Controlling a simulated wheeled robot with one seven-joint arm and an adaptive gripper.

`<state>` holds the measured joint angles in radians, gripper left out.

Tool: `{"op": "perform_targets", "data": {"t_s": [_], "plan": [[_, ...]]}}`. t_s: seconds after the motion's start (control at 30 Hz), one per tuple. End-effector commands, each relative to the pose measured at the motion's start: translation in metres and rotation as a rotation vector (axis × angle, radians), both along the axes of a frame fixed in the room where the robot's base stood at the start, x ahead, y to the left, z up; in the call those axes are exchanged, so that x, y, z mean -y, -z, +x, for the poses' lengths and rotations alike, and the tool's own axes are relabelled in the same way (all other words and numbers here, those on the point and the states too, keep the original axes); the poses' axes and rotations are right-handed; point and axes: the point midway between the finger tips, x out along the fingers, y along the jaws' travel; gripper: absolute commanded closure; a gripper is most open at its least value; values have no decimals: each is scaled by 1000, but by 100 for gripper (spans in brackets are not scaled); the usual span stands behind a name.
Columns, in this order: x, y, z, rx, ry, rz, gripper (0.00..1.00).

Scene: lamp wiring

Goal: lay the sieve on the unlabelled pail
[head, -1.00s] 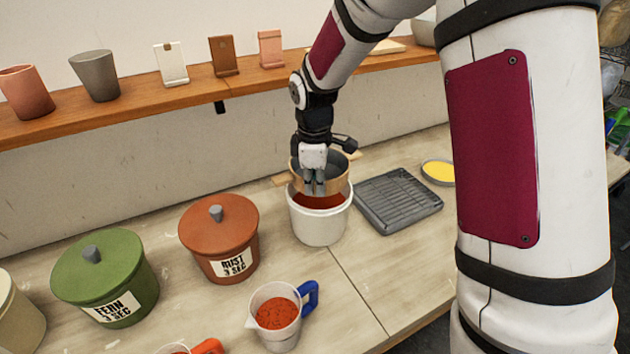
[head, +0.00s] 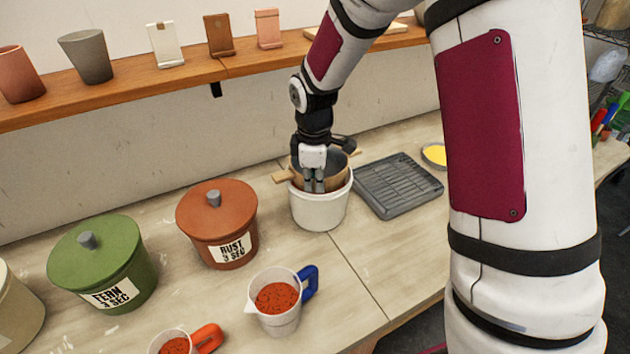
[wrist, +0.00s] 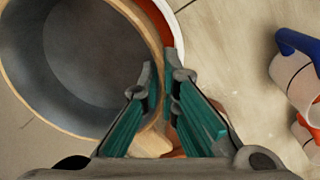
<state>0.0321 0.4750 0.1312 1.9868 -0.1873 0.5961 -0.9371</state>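The sieve (head: 338,181) is a round wooden hoop with a grey inside and short wooden handles. It sits at the mouth of the white unlabelled pail (head: 319,213), roughly level, its lower part inside the pail's outline. I cannot tell whether its handles touch the pail's rim. My gripper (head: 314,188) points down at the sieve's near side. In the wrist view the sieve (wrist: 80,60) fills the left, and my gripper's fingers (wrist: 163,78) straddle its wooden wall, shut on it. The pail's red contents are hidden in the head view now.
A rust pail (head: 230,251) and a green fern pail (head: 118,292), both lidded and labelled, stand left. A grey ribbed tray (head: 398,187) lies close on the right. Jugs of red grains with blue (head: 310,281) and orange (head: 208,336) handles stand in front. A shelf (head: 130,92) runs behind.

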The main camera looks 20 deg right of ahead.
Motion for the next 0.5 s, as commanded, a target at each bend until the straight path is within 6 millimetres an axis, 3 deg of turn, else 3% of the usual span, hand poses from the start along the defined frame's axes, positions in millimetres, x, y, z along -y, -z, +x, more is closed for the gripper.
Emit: {"op": "perform_targets", "data": {"t_s": [0.03, 0.2, 0.33, 0.5], "plan": [[1, 10, -4, -19, 0, -1, 100], [1, 10, -4, -20, 1, -1, 100], [1, 10, -4, -20, 1, -1, 72], [1, 10, -4, -20, 1, -1, 72]]}}
